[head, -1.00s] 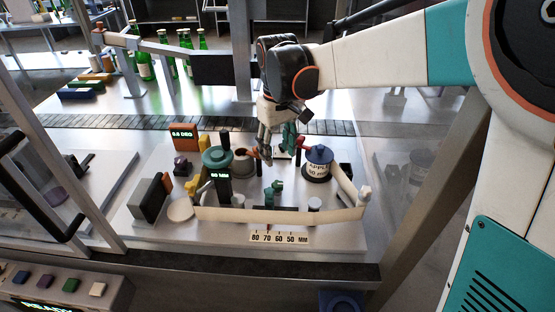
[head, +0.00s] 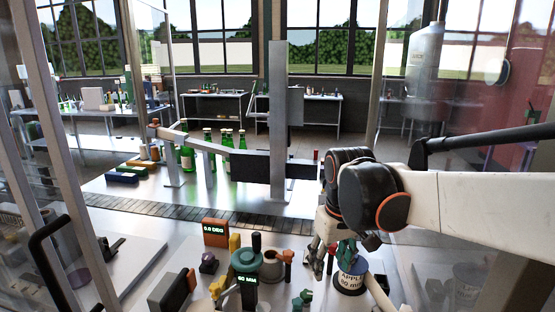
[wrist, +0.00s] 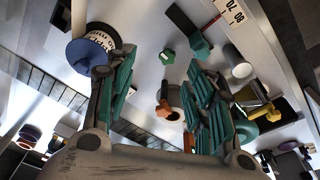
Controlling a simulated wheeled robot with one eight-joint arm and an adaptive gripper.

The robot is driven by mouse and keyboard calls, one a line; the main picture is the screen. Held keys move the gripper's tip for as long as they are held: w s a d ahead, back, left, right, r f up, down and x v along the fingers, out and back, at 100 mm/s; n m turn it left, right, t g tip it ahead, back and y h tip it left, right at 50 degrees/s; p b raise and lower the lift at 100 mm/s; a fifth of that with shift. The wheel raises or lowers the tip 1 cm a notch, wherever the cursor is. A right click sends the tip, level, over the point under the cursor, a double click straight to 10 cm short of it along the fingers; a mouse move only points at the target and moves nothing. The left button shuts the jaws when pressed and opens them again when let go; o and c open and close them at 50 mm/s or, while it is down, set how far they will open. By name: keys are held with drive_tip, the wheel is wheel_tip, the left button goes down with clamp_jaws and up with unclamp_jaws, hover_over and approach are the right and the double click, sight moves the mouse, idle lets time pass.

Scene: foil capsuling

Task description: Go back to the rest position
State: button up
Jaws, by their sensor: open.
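My gripper (head: 331,262) is open and empty above the work station, just left of and partly in front of the labelled spool (head: 349,283) in the head view. Its two green-padded fingers (wrist: 160,95) stand wide apart in the wrist view, with nothing between the pads. Beyond them the wrist view shows the station's panel from above, with the blue-topped spool (wrist: 88,52) at upper left and a small green part (wrist: 167,57) near the middle. No marker for a rest position shows.
A green-topped post (head: 246,260), a "0.0 DEG" display (head: 215,232) and an orange-handled cup (head: 272,266) stand left of my gripper. Behind are a conveyor (head: 190,215), green bottles (head: 226,152) and a dark horizontal bar (head: 262,168). Frame posts and a black handle (head: 62,262) flank the station.

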drive_tip(key=s+d+f+m+t+b, duration=0.1)
drive_tip(key=s+d, duration=0.3)
drive_tip(key=s, duration=0.4)
drive_tip(key=s+d+f+m+t+b, duration=0.1)
drive_tip(key=s+d+t, duration=0.3)
drive_tip(key=s, duration=0.4)
drive_tip(key=shift+f+m, duration=0.9)
